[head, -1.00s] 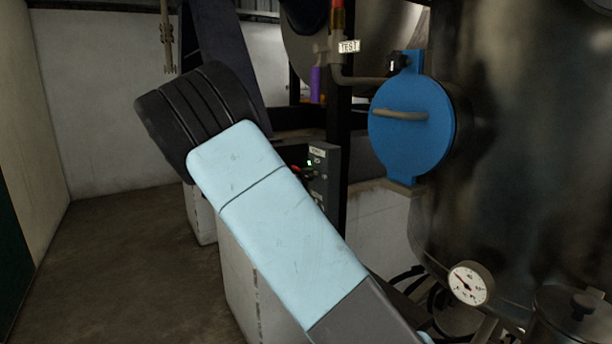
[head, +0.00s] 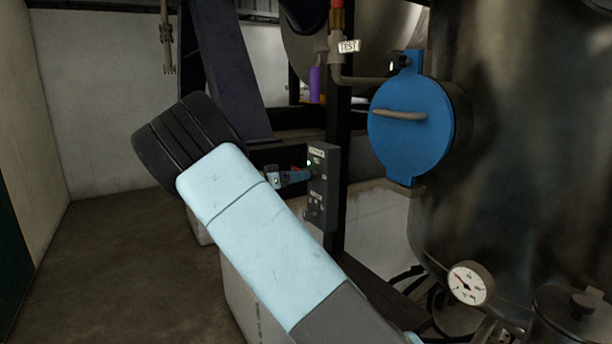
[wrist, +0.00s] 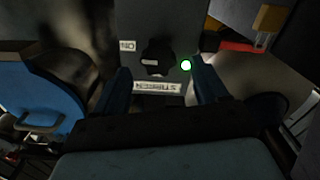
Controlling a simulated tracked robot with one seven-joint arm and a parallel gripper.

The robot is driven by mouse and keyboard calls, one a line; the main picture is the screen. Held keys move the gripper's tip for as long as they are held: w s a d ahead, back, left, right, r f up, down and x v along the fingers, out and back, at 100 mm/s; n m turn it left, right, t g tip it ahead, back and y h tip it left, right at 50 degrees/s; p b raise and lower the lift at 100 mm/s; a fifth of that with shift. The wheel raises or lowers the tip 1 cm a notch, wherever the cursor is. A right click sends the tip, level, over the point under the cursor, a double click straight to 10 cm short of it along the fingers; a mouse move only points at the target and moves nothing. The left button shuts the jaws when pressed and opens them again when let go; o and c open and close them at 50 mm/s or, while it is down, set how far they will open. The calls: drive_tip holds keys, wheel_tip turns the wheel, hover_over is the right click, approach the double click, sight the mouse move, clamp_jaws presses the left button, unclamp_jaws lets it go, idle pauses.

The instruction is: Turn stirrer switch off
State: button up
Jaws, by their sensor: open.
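The stirrer switch is a dark rotary knob (wrist: 157,59) on a grey control box (head: 323,188). In the wrist view it sits above an upside-down "STIRRER" label (wrist: 156,86), with a lit green lamp (wrist: 186,65) beside it and a smaller label at its upper left. My gripper (wrist: 160,80) is open, its two blue fingers on either side of the knob and label; I cannot tell whether they touch the knob. In the head view my gripper (head: 300,177) reaches the upper front of the box, and its fingertips and the knob are hard to make out.
A blue round hatch (head: 410,130) with a handle is on the dark tank at right. A gauge (head: 470,283) sits low on the tank. A second control is lower on the box. A dark post stands right behind the box. The floor at left is clear.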

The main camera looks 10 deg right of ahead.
sight(306, 181)
drive_tip(key=shift+x, duration=2.05)
drive_tip(key=c, duration=1)
